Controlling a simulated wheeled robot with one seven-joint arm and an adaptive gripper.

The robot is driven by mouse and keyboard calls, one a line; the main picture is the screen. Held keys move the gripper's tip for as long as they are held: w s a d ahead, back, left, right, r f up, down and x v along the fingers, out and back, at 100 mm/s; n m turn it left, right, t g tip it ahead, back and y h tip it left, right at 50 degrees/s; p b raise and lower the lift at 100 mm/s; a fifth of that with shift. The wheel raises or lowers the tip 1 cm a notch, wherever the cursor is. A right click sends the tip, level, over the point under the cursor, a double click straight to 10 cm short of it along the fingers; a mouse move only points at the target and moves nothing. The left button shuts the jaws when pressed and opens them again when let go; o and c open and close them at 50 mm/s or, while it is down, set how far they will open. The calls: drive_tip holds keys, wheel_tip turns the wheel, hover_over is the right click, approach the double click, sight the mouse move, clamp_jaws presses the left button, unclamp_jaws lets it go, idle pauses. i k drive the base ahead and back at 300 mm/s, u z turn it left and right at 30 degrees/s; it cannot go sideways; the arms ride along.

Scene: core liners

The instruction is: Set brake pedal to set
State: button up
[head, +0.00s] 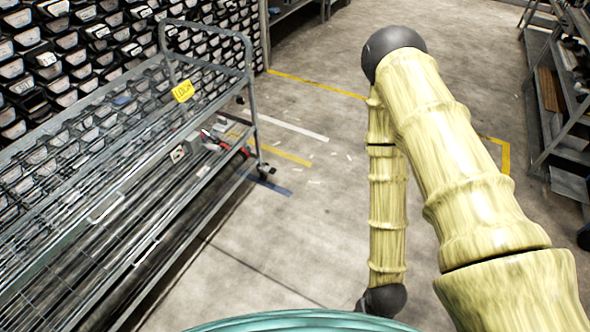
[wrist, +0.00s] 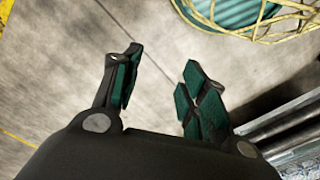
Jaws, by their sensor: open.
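A grey wire cart (head: 246,65) stands at the left of the head view. A dark caster (head: 265,169) shows at the foot of its right end post. I cannot make out a brake pedal or its position; the caster is too small to tell. My gripper (wrist: 160,65) is open and empty in the wrist view, above bare concrete floor. In the head view my arm bends down to the floor area right of the cart, and the gripper is hidden there.
A yellow tag (head: 183,91) hangs on the cart. Racks of black bins (head: 30,60) stand behind it. Metal shelving (head: 545,110) stands at the right. Grey metal parts (wrist: 290,130) are close right of my gripper.

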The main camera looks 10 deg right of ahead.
sight(269, 170)
drive_tip(key=z, duration=0.05)
drive_tip(key=i, duration=1.8)
drive_tip(key=u, duration=0.6)
